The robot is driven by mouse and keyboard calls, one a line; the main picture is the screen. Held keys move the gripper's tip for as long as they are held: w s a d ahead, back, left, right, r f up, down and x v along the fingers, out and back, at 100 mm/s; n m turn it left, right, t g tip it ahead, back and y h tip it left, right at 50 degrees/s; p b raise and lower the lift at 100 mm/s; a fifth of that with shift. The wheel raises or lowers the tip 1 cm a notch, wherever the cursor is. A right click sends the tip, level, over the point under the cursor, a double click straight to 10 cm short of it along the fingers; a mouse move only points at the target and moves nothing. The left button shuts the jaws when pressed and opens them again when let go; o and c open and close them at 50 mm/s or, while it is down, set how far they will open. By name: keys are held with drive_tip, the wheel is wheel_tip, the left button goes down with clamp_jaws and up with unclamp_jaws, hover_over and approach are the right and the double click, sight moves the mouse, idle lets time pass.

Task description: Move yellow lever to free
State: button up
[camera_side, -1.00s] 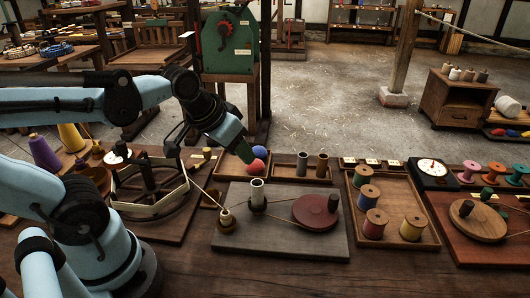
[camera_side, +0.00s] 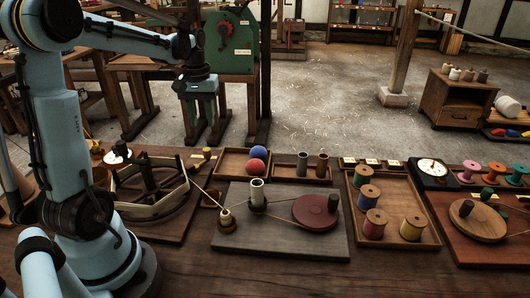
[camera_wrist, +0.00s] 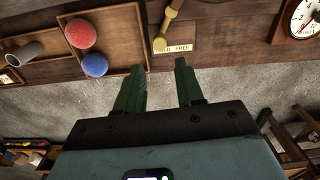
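The yellow lever (camera_wrist: 168,26) shows in the wrist view above the fingertips. Its near, knobbed end lies by the left end of a small label (camera_wrist: 174,50) that seems to read HOLD FREE, on the HOLD side. In the side view the lever (camera_side: 207,152) is small, at the back edge of the reel board. My gripper (camera_wrist: 160,67) is open and empty, with its two green fingers apart and the lever beyond their tips. In the side view my gripper (camera_side: 201,112) points down, held in the air behind and above the lever.
A tray (camera_side: 232,173) with a red ball (camera_side: 259,152) and a blue ball (camera_side: 256,165) stands right of the lever. A reel (camera_side: 150,190) stands to its front left. A white dial (camera_wrist: 303,18) is at the wrist view's right. Open floor lies behind the bench.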

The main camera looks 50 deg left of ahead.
sight(206, 149)
drive_tip(key=shift+f, duration=5.15)
drive_tip(key=shift+s+a, duration=0.3)
drive_tip(key=shift+a, duration=0.2)
drive_tip(key=shift+s+a, duration=0.25)
drive_tip(key=shift+a, duration=0.25)
drive_tip(key=shift+s+a, duration=0.45)
drive_tip(key=shift+s, duration=0.15)
drive_tip(key=shift+s+a, duration=0.3)
drive_tip(key=shift+s, duration=0.6)
drive_tip(key=shift+w+r, duration=0.1)
drive_tip(key=shift+w, duration=0.2)
wheel_tip(206, 149, up, 7)
